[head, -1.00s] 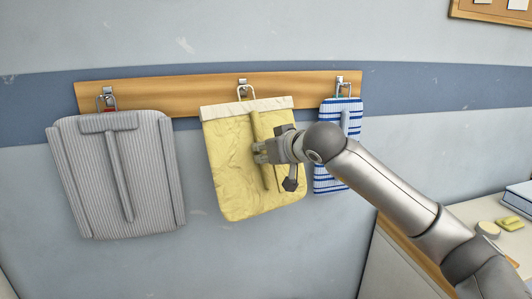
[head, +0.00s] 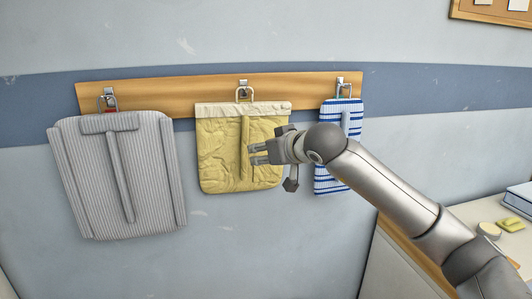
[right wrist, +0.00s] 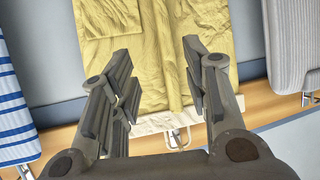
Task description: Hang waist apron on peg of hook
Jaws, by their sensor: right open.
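The yellow waist apron (head: 218,150), with a pale waistband, hangs against the wall at the middle hook (head: 242,86). Its loop (head: 243,96) appears to be on that hook. In the right wrist view, the apron (right wrist: 160,28) lies beyond the fingers, and the loop and hook (right wrist: 178,138) show near the bottom. My right gripper (head: 255,154) is open in front of the apron's right half. My left gripper is out of view.
A grey striped apron (head: 160,170) hangs on the left hook. A blue-and-white striped one (head: 328,176) hangs on the right hook, beside my right arm. All hang from a wooden rail (head: 180,92). A white counter (head: 460,215) with small items stands at lower right.

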